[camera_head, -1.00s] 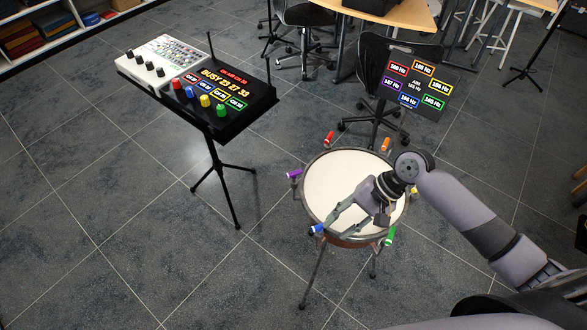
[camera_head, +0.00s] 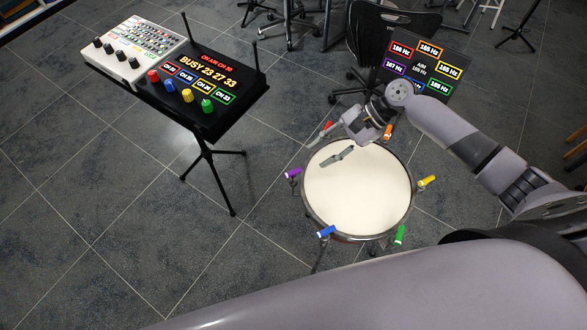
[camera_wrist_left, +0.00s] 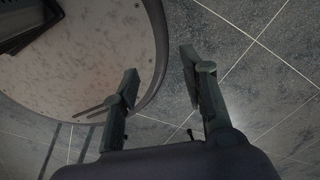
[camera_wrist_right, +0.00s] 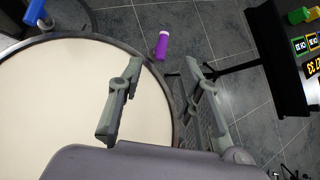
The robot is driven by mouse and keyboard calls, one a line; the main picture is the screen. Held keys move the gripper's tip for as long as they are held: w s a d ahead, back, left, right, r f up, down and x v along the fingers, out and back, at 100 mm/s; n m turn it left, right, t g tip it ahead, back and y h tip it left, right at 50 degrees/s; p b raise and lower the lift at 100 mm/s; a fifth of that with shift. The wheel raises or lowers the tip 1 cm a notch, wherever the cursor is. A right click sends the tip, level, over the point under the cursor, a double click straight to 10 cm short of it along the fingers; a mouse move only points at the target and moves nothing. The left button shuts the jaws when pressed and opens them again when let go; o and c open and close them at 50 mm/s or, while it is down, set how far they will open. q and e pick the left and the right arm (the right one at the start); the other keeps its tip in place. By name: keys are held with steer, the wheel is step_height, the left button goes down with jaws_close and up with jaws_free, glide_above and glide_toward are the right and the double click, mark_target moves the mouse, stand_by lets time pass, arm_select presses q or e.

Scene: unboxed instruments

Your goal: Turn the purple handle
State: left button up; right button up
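The purple handle (camera_head: 293,173) sticks out from the left rim of a round drum (camera_head: 345,195) in the head view. It also shows upright beyond the fingertips in the right wrist view (camera_wrist_right: 162,45). My right gripper (camera_head: 317,154) is open and empty over the drum's back left part, right of and behind the purple handle. In the right wrist view its fingers (camera_wrist_right: 163,62) stand apart, with the purple handle ahead between them and not touched. My left gripper (camera_wrist_left: 160,78) is open and empty in the left wrist view. I cannot make it out in the head view.
Red (camera_head: 327,126), orange (camera_head: 388,132), yellow (camera_head: 427,181), green (camera_head: 400,234) and blue (camera_head: 326,231) handles ring the drum. A screen (camera_head: 425,68) with Hz readings stands behind, before a black chair. A stand with a mixer (camera_head: 133,50) and coloured knobs is left.

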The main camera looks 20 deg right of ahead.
mark_target(296, 170)
steer(key=x, duration=0.7)
steer(key=shift+w+a+f+p, duration=0.15)
steer(key=shift+w+a+p, duration=0.1)
steer(key=shift+p, duration=0.15)
steer(key=shift+x, duration=1.15)
steer(key=shift+a+f, duration=0.3)
steer(key=shift+f, duration=0.15)
arm_select(q)
steer(key=shift+w+d+r, duration=0.1)
steer(key=shift+w+r, duration=0.25)
steer(key=shift+w, duration=0.55)
steer(key=shift+w+r, duration=0.35)
steer(key=shift+w, duration=0.5)
arm_select(e)
jaws_close()
